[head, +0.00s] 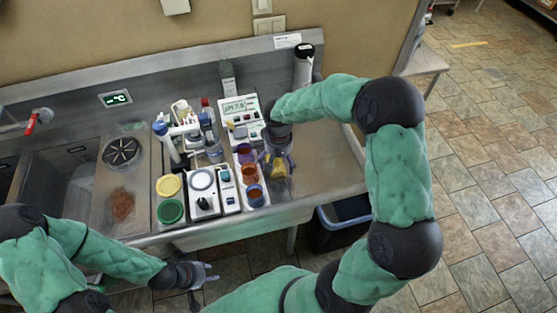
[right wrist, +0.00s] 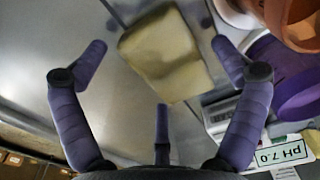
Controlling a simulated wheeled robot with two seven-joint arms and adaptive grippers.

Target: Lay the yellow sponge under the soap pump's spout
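The yellow sponge (head: 279,173) lies on the steel counter, right of the coloured cups, partly hidden by my right gripper. My right gripper (head: 277,161) is above it, pointing down. In the right wrist view the sponge (right wrist: 160,52) is a tan-yellow block between the spread fingers (right wrist: 158,70), with gaps on both sides, so they do not hold it. A white bottle (head: 166,141) with a blue top, left of the cups, looks like the soap pump; its spout is hard to make out. My left gripper (head: 204,278) is open and empty in front of the counter.
Purple and orange cups (head: 250,174) stand close left of my right gripper. A pH meter (head: 239,108) stands behind them. Yellow and green lids (head: 171,211) lie front left. The sink (head: 58,165) is further left. Counter right of the sponge is bare.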

